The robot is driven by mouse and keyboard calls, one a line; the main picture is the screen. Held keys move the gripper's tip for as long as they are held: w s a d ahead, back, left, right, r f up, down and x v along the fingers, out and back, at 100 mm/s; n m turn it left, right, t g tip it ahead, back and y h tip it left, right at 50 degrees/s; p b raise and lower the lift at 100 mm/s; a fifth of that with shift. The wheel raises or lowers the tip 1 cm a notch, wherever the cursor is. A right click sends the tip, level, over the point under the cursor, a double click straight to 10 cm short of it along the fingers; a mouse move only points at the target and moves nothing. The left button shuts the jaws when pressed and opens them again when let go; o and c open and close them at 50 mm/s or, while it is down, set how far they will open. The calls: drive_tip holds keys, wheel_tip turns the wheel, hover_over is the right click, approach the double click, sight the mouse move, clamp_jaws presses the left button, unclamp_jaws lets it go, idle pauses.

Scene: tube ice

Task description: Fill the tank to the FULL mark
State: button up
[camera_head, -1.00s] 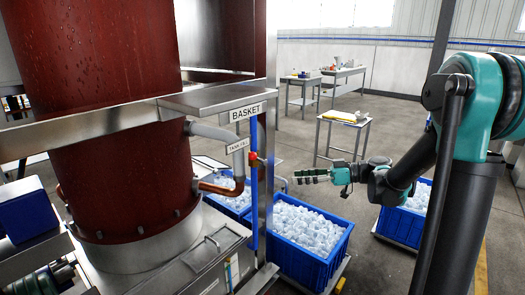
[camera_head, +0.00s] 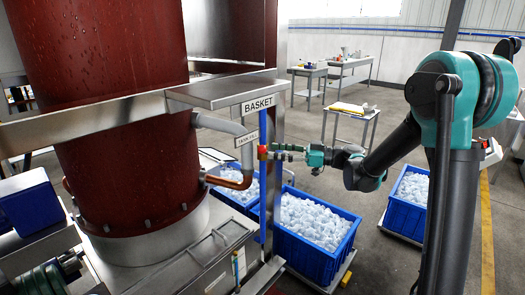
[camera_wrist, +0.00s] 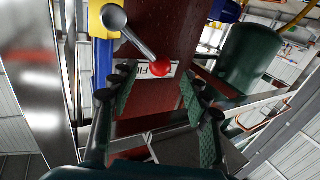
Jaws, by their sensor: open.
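A lever with a red ball knob (camera_wrist: 160,66) on a bare metal arm (camera_wrist: 132,36) lies between and beyond the fingertips in the wrist view. In the head view the red valve part (camera_head: 262,151) is on the blue post beside the "TANK FILL" sign (camera_head: 247,138). My gripper (camera_head: 282,150) is just right of it, and shows in the wrist view (camera_wrist: 158,84) with its fingers spread and nothing held. I cannot tell if a finger touches the knob. The steel tank (camera_head: 190,262) is under the dark red cylinder (camera_head: 128,185). A small gauge (camera_head: 236,270) is on its front; its level is unreadable.
Blue crates of ice stand below and behind my gripper (camera_head: 340,262), and another stands to the right (camera_head: 400,221). The steel post and the "BASKET" shelf (camera_head: 225,91) are close on the left. Tables (camera_head: 350,112) stand farther back on open floor.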

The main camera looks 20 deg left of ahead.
sight(262, 150)
drive_tip(key=a, duration=0.5)
drive_tip(key=shift+s+a, duration=0.3)
drive_tip(key=shift+c, duration=0.3)
clamp_jaws()
